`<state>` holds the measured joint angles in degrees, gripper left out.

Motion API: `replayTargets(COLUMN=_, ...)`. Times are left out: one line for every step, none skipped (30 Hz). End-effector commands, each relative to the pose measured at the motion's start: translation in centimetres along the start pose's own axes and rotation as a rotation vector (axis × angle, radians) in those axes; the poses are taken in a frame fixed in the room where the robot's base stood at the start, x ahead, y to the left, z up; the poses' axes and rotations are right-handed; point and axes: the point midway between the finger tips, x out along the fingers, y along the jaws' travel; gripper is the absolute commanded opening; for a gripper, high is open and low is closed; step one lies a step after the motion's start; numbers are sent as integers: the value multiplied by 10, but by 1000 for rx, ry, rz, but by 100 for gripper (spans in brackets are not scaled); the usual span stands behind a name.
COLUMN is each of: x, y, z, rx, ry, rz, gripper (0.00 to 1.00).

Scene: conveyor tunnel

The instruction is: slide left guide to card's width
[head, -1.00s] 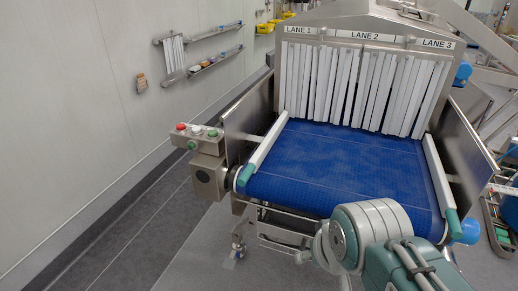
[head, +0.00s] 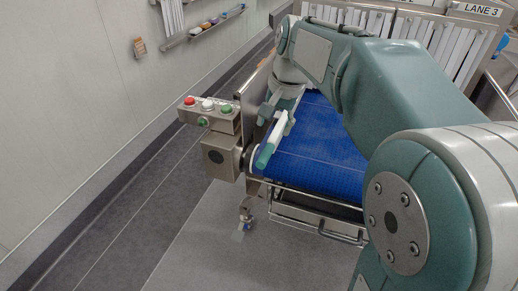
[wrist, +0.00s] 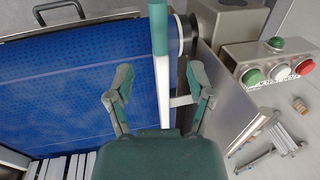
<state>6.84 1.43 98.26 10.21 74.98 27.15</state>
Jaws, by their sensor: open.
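The left guide (head: 273,140) is a white rail with a teal end, running along the left edge of the blue belt (head: 325,140). In the wrist view the left guide (wrist: 163,85) runs between the two fingers of my gripper (wrist: 160,84). The fingers stand wide apart, with a visible gap on each side of the rail. A pale bracket (wrist: 181,101) joins the rail toward the metal side wall. In the head view my gripper (head: 279,110) is over the guide. My arm hides the right guide there. A small orange-brown card-like item (head: 138,47) hangs on the wall; its markings are unreadable.
A control box (head: 208,108) with red, white and green buttons stands left of the belt, close to my gripper. A metal side panel (wrist: 225,90) rises beside the guide. White strip curtains (head: 455,50) hang at the tunnel mouth. Grey floor is clear at left.

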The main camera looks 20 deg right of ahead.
Motion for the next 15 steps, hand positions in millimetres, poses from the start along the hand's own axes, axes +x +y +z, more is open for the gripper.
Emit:
replayTargets(x=8, y=0, z=1, rx=-1, ry=-5, rz=3, gripper=69)
replayTargets(x=13, y=0, z=1, rx=-1, ry=-4, rz=3, gripper=69)
replayTargets(x=20, y=0, z=1, rx=-2, ry=-6, rz=4, gripper=69)
replayTargets(x=26, y=0, z=1, rx=-2, ry=-4, rz=3, gripper=69)
replayTargets(x=32, y=0, z=1, rx=-2, ry=-5, rz=3, gripper=69)
replayTargets(x=39, y=0, z=1, rx=-2, ry=-4, rz=3, gripper=69)
replayTargets(x=45, y=0, z=1, rx=-2, ry=-4, rz=3, gripper=69)
replayTargets(x=51, y=1, z=1, rx=-2, ry=-4, rz=3, gripper=69)
replayTargets(x=58, y=0, z=1, rx=-3, ry=-4, rz=3, gripper=69)
replayTargets(x=64, y=0, z=1, rx=-3, ry=-4, rz=3, gripper=69)
replayTargets(x=69, y=1, z=1, rx=-3, ry=-5, rz=4, gripper=69)
replayTargets(x=75, y=0, z=1, rx=-3, ry=-3, rz=3, gripper=69)
replayTargets(x=79, y=0, z=1, rx=-4, ry=-3, rz=3, gripper=69)
replayTargets(x=84, y=0, z=1, rx=-4, ry=-3, rz=3, gripper=69)
replayTargets(x=88, y=0, z=1, rx=-4, ry=-3, rz=3, gripper=69)
